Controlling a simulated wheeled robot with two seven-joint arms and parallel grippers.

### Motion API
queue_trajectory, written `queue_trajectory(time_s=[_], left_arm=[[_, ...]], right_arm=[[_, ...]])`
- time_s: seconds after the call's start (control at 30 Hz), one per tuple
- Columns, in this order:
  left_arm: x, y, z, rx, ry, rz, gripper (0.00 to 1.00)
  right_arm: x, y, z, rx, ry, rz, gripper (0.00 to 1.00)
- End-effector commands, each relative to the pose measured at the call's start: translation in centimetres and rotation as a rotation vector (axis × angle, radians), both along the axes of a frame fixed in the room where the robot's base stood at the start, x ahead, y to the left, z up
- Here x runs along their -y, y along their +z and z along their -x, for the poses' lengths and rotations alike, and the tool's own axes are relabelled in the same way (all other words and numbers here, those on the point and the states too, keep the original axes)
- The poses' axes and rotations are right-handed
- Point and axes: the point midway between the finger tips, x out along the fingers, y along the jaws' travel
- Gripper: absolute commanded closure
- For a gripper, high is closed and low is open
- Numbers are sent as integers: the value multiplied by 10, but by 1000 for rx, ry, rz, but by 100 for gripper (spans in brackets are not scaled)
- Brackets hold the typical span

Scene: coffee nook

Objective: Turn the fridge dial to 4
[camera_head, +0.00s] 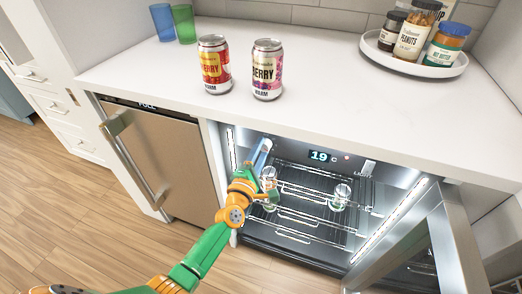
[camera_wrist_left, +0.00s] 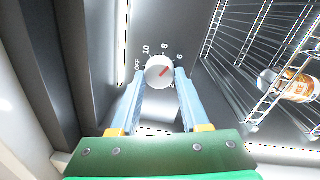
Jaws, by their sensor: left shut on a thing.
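The fridge dial (camera_wrist_left: 158,73) is a round white knob with a red pointer mark, seen in the left wrist view. Labels OFF, 10, 8 and 6 show around it; the 4 is not readable, and the right-hand finger covers part of that side. The red mark points up and right, roughly toward the 6. My left gripper (camera_wrist_left: 160,76) is shut on the dial, one finger on each side. In the head view my left gripper (camera_head: 261,154) reaches into the open fridge's upper left, and the dial is hidden there. My right gripper is not in view.
A lit display (camera_head: 321,156) reads 19 C. Wire racks (camera_head: 305,195) hold cans or glasses beside my arm. The fridge door (camera_head: 440,250) stands open at the right. Two cans (camera_head: 214,65) (camera_head: 267,70) stand on the counter (camera_head: 330,95) above. A closed beige appliance (camera_head: 165,160) is at the left.

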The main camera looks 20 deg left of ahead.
Motion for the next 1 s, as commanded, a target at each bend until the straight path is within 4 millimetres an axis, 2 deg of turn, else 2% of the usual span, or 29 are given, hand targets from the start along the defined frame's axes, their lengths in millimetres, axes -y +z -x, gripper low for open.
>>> queue_trajectory(time_s=[0.7,1.0], left_arm=[[0,4,0,22,-1,-672,100],[0,4,0,29,-2,-897,100]], right_arm=[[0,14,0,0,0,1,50],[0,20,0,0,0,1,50]])
